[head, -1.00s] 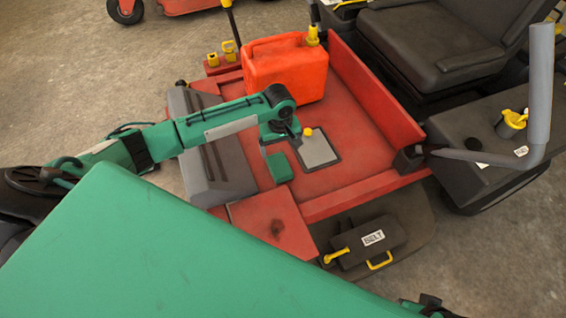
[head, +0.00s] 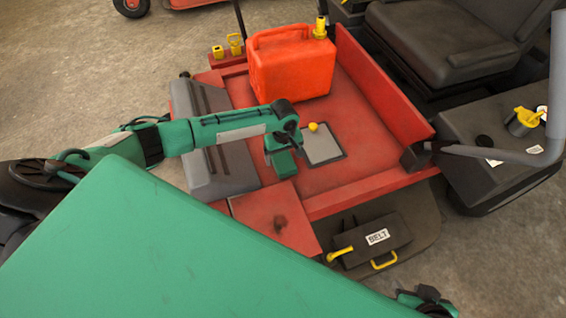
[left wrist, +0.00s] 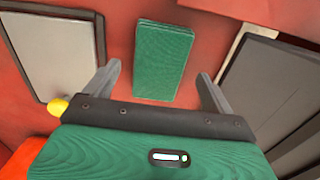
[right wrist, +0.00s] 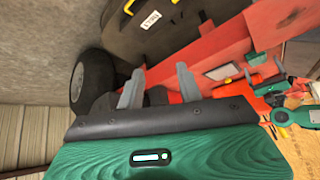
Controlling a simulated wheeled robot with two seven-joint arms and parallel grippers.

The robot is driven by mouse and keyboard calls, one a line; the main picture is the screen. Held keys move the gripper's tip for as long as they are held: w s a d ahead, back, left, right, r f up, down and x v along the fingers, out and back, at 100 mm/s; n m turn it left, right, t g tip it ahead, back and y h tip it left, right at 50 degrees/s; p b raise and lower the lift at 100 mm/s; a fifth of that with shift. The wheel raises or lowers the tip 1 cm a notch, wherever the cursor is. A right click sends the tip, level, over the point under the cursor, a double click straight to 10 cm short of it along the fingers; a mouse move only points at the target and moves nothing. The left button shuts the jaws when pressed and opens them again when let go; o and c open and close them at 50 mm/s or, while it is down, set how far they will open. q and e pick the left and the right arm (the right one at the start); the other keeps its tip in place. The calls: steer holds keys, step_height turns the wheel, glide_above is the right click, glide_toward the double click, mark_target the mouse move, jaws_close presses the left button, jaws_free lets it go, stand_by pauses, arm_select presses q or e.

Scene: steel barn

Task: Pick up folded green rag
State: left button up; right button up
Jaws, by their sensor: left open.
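The folded green rag (head: 285,166) lies flat on the red mower deck (head: 340,110), beside a grey plate with a yellow knob. In the left wrist view the rag (left wrist: 163,60) is a neat rectangle seen between my fingers. My left gripper (head: 277,147) is over the rag, pointing down, and partly hides it in the head view. In the left wrist view its fingers (left wrist: 158,76) are apart, one on each side of the rag; I see no contact. My right gripper (right wrist: 160,84) is open and empty, away from the rag.
A red fuel can (head: 290,65) stands behind the rag. The grey plate (head: 322,146) is right of it, and a grey ribbed pedal (head: 220,155) left. A raised red panel (head: 385,85) bounds the deck at right. A black BELT box (head: 372,240) sits in front.

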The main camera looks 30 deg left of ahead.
mark_target(283, 161)
arm_select(q)
steer(key=shift+f+b, duration=0.35)
steer(key=shift+f, duration=1.25)
arm_select(e)
steer(key=shift+w+a+f+t+y, duration=0.2)
steer(key=shift+w+a+t, duration=0.15)
steer(key=shift+a, duration=0.2)
steer(key=shift+w+a+f+t+y, duration=0.1)
steer(key=shift+w+a+t+y, duration=0.1)
steer(key=shift+w+a+t, duration=0.25)
arm_select(q)
steer(key=shift+c, duration=0.5)
arm_select(e)
steer(key=shift+s, duration=0.15)
arm_select(q)
steer(key=c, duration=1)
steer(key=shift+o, duration=0.2)
steer(key=shift+r, duration=0.15)
